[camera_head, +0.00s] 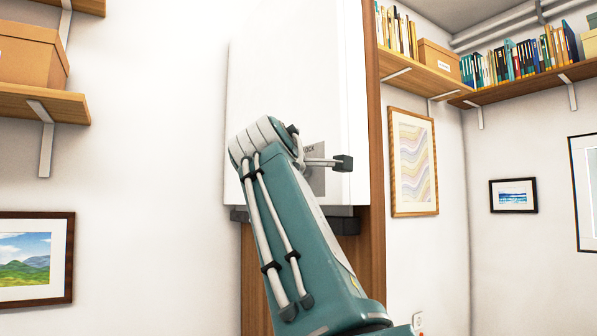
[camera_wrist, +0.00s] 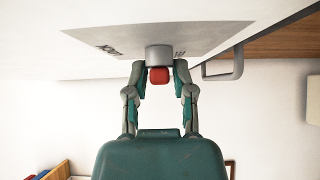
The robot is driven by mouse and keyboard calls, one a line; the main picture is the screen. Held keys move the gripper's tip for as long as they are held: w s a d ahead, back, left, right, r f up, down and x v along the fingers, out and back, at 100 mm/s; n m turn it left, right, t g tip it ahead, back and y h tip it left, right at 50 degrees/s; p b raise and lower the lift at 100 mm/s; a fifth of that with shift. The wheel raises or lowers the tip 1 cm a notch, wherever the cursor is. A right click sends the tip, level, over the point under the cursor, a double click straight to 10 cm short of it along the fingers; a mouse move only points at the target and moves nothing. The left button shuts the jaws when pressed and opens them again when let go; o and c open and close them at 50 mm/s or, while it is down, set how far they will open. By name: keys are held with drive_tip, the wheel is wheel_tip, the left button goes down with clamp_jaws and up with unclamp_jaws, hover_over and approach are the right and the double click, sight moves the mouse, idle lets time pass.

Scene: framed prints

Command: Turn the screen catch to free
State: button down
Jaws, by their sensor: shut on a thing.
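The screen catch has a grey round base and a red grip (camera_wrist: 159,76), seen in the wrist view on a grey label plate (camera_wrist: 215,40). My gripper (camera_wrist: 160,82) has a finger on each side of the red grip and is shut on it. Dark lettering shows on the plate on both sides of the catch, too slanted to read surely. In the head view the plate (camera_head: 318,182) shows partly, with letters ending in "OCK", on a tall white panel (camera_head: 290,70). My arm hides the catch and my fingers there. The catch's exact turn angle is not clear.
A grey bar handle (camera_wrist: 222,70) stands out from the white surface beside the plate in the wrist view. A dark ledge (camera_head: 343,222) lies under the panel, and a wooden upright (camera_head: 373,130) edges it. Framed prints and shelves are farther off.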

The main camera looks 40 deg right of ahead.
drive_tip(key=c, duration=0.6)
unclamp_jaws()
drive_tip(key=shift+w+f, duration=0.2)
drive_tip(key=shift+f, duration=0.05)
drive_tip(key=shift+a+r, duration=0.1)
drive_tip(key=shift+a, duration=0.05)
drive_tip(key=shift+s, duration=0.1)
drive_tip(key=v, duration=1.2)
drive_tip(key=shift+a, duration=0.1)
